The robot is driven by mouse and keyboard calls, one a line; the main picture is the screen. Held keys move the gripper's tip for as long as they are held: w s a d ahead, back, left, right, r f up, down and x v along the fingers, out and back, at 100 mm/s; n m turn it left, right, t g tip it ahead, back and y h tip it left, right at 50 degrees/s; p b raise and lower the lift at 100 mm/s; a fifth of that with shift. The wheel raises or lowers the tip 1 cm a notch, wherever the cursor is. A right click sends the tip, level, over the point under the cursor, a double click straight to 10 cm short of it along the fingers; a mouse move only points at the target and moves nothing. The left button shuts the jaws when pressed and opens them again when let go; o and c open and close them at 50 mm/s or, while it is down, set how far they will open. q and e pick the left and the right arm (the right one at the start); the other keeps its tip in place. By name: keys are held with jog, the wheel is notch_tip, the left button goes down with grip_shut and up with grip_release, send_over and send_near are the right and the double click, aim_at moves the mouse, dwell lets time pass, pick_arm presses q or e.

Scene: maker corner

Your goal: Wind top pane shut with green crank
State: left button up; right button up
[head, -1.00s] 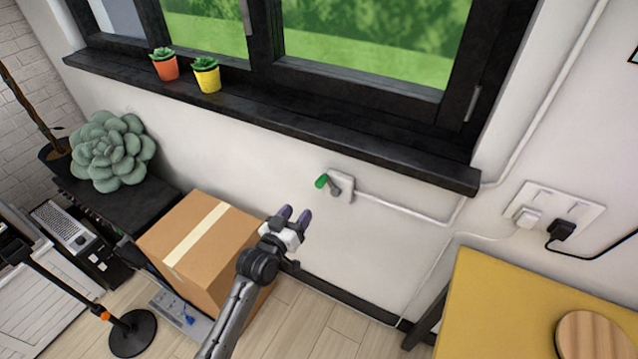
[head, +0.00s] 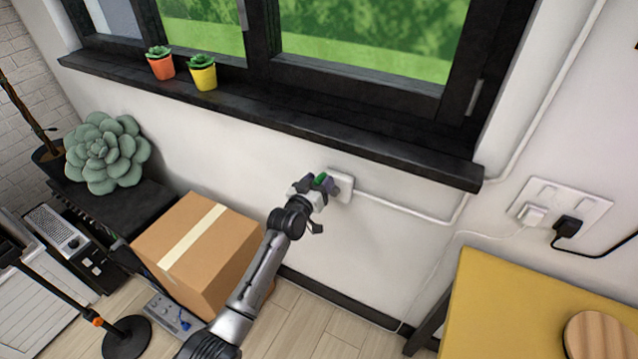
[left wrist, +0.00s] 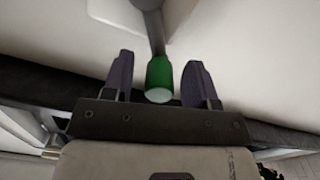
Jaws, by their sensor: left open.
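The green crank handle (head: 320,180) sits on a grey arm at the white wall plate (head: 342,184) below the window sill. In the left wrist view the green handle (left wrist: 159,78) points toward the camera, between the two dark purple fingers. My left gripper (head: 318,184) is at the crank, and in the left wrist view (left wrist: 159,80) its fingers are open with a gap on each side of the handle. The window (head: 365,45) is only partly in view, and its top pane is not shown. My right gripper is out of view.
Two potted succulents, orange (head: 161,66) and yellow (head: 203,76), stand on the dark sill (head: 270,122). A cardboard box (head: 190,250) lies below left. A yellow table (head: 500,300) is at the right. A white conduit (head: 410,212) runs right from the plate.

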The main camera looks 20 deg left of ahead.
pick_arm(q)
jog(key=shift+w, duration=0.1)
grip_shut()
dwell(0.6)
